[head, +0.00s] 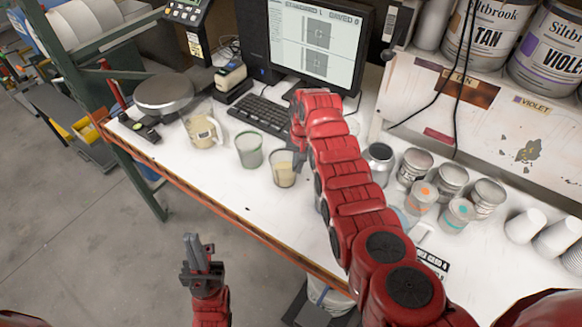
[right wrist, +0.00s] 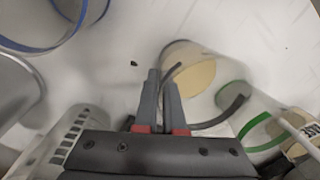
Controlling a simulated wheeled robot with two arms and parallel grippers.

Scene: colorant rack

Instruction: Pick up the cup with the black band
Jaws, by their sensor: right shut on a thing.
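The cup with the black band (head: 281,181) is a clear cup with cream-coloured contents, on the white bench in the head view. It also shows in the right wrist view (right wrist: 200,75), right of the fingertips. My right gripper (right wrist: 161,85) has its fingers close together, shut on the near wall of this cup. In the head view, the right gripper (head: 299,160) is at the cup's right side, partly hidden by its own arm. My left gripper (head: 196,252) hangs in front of the bench, away from the cups; its finger gap is unclear.
A green-banded cup (head: 249,152) stands close by on the left, with a beige pitcher (head: 203,130) beyond it. A blue-banded cup (right wrist: 45,47) shows in the wrist view. A keyboard (head: 258,116) lies behind. Several cans (head: 452,180) stand to the right.

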